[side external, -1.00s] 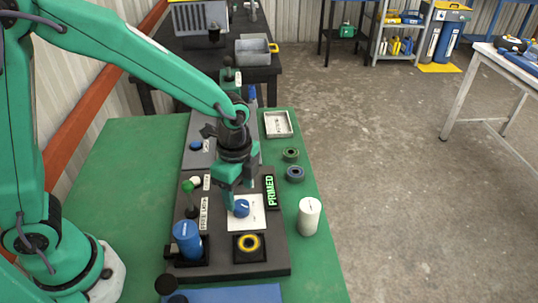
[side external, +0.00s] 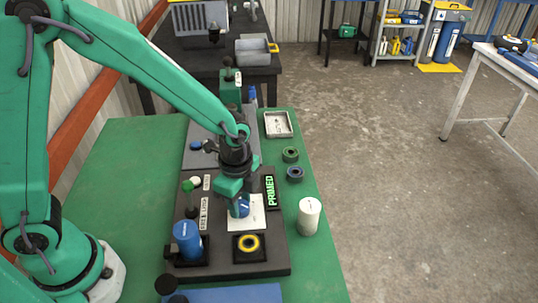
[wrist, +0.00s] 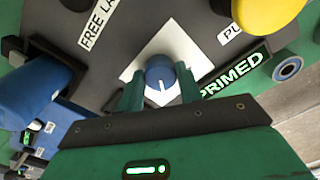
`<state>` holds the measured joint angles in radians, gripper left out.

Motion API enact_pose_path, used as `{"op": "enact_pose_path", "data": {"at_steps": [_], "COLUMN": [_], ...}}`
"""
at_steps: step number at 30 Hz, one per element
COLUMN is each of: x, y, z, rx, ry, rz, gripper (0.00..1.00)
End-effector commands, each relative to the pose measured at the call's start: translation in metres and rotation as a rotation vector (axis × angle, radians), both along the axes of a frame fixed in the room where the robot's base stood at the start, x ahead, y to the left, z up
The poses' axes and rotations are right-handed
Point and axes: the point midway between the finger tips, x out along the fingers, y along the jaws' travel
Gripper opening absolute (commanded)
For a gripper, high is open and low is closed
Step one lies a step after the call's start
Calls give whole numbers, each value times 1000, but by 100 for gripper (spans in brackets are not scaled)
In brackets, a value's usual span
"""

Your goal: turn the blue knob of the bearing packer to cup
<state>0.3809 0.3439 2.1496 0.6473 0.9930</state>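The blue knob (side external: 240,208) sits on a white square plate (side external: 257,217) on the dark panel of the bearing packer (side external: 225,262). My gripper (side external: 238,205) points down over the knob. In the wrist view the knob (wrist: 160,74) shows a white pointer line, and the two fingers of my gripper (wrist: 160,84) stand on either side of it, very close. I cannot tell whether they press on it. Any marks on the plate are too small or hidden to read. A lit green sign (side external: 270,191) reads PRIMED.
A blue cylinder (side external: 187,240) and a green lever with a white tip (side external: 192,184) stand left of the knob. A white cylinder (side external: 309,215), bearing rings (side external: 295,173) and a metal tray (side external: 278,124) lie to the right.

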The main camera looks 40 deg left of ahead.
Motion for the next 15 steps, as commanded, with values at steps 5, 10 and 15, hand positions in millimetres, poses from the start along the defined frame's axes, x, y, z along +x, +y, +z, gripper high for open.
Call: {"op": "enact_pose_path", "data": {"at_steps": [5, 10, 15], "x": [0, 0, 0], "y": [0, 0, 0], "z": [0, 0, 0], "rx": [1, 1, 1], "ry": [1, 1, 1], "rz": [5, 36, 106], "gripper": [13, 13, 13]}}
